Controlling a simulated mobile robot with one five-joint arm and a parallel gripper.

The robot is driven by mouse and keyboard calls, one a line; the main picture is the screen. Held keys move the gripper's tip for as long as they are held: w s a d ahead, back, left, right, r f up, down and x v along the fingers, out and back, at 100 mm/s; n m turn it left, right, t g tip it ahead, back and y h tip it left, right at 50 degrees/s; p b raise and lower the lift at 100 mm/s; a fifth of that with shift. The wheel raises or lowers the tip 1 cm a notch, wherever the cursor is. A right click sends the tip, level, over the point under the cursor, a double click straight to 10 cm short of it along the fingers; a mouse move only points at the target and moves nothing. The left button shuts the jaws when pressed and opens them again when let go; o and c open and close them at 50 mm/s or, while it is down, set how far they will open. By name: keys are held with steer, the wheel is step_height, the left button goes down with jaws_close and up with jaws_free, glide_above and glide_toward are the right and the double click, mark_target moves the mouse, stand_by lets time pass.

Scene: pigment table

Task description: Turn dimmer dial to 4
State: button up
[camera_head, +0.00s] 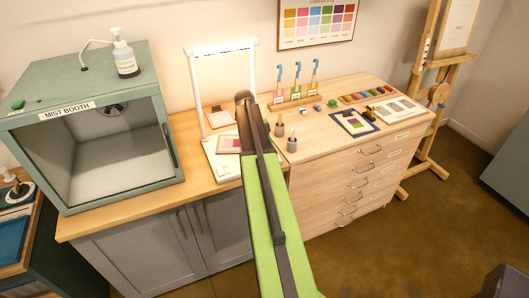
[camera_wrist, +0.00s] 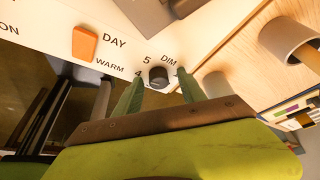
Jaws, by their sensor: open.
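The dimmer dial (camera_wrist: 157,76) is a small dark round knob on a white panel (camera_wrist: 135,18) in the wrist view. The printed 5 stands above its left side, the 4 to its left, and DIM at its upper right. I cannot read which way the dial points. My gripper (camera_wrist: 161,80) is open, its two green fingers to either side of the dial; I cannot tell whether they touch it. In the head view, the white light stand (camera_head: 192,95) rises behind my arm, which hides the dial and my gripper.
An orange switch (camera_wrist: 85,41) sits on the panel left of the dial, by DAY and WARM. A round cup (camera_wrist: 289,38) is at right. In the head view, the mist booth (camera_head: 90,130) stands left, and brush pots (camera_head: 292,144) stand right of my arm.

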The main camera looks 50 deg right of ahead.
steer(key=p+v, duration=1.6)
steer(key=v, duration=0.1)
steer(key=shift+w+r, duration=0.15)
steer(key=shift+r, duration=0.05)
